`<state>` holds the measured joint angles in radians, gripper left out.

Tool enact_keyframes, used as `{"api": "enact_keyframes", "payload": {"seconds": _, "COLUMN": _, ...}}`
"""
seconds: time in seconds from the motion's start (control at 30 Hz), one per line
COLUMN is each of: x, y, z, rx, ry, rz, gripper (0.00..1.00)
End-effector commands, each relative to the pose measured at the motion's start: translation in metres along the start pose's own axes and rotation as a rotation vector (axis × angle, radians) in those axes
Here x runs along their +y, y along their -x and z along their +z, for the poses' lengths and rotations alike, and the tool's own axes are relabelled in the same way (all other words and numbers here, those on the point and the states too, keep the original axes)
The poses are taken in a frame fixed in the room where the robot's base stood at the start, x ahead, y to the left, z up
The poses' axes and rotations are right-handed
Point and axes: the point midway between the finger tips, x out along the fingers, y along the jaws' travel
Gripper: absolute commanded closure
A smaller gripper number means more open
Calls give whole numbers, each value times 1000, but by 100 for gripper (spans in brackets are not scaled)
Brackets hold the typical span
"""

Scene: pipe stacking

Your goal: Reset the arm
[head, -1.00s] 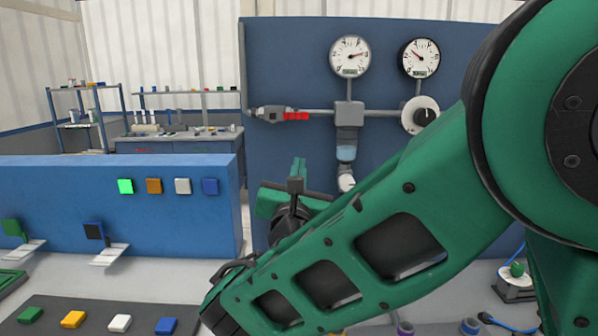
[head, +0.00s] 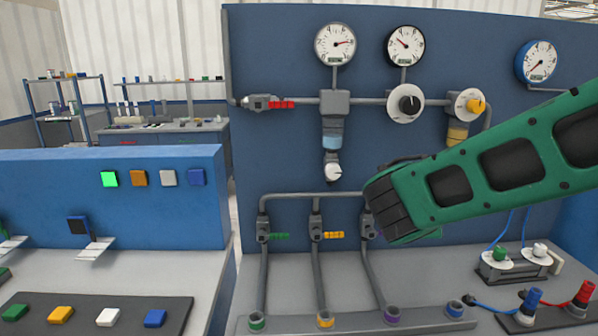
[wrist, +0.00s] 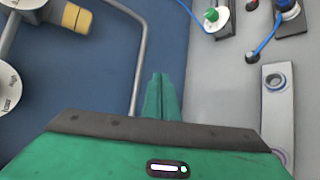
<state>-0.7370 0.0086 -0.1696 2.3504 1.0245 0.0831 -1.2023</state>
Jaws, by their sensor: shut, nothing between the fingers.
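My green arm reaches in from the right in the head view, in front of the blue pipe panel (head: 290,60). Its dark wrist joint hides part of the panel's pipes and valves. My gripper (wrist: 162,80) shows in the wrist view with its two green fingers together and nothing between them. In the head view only a small green piece shows below the arm, and I cannot tell if it is a finger. In the wrist view the fingers point along the edge between the blue panel and the grey bench top (wrist: 215,110).
The panel carries gauges (head: 335,44), dials and pipes. Several coloured ring sockets (head: 325,319) line the bench front. A red and blue plug pair (head: 582,296) and a cabled box (head: 515,262) stand at right. A low blue wall with coloured buttons (head: 109,179) is at left.

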Motion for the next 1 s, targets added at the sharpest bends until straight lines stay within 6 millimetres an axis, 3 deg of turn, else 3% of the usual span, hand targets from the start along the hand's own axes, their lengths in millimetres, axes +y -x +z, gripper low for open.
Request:
{"api": "enact_keyframes", "payload": {"seconds": 0.03, "x": -16, "y": -9, "z": 25, "rx": -22, "ry": -97, "rz": -73, "gripper": 100}}
{"api": "enact_keyframes", "payload": {"seconds": 0.23, "x": -92, "y": -16, "z": 96, "rx": -112, "ry": -489, "rz": -357, "gripper": 100}}
{"api": "enact_keyframes", "payload": {"seconds": 0.37, "x": -138, "y": -3, "z": 132, "rx": -191, "ry": -736, "rz": -523, "gripper": 100}}
{"api": "enact_keyframes", "payload": {"seconds": 0.5, "x": -183, "y": 23, "z": 160, "rx": -289, "ry": -989, "rz": -688, "gripper": 100}}
{"api": "enact_keyframes", "payload": {"seconds": 0.8, "x": -254, "y": 102, "z": 189, "rx": -532, "ry": -1447, "rz": -985, "gripper": 100}}
{"api": "enact_keyframes", "payload": {"seconds": 1.0, "x": -274, "y": 138, "z": 192, "rx": -642, "ry": -1593, "rz": -1086, "gripper": 100}}
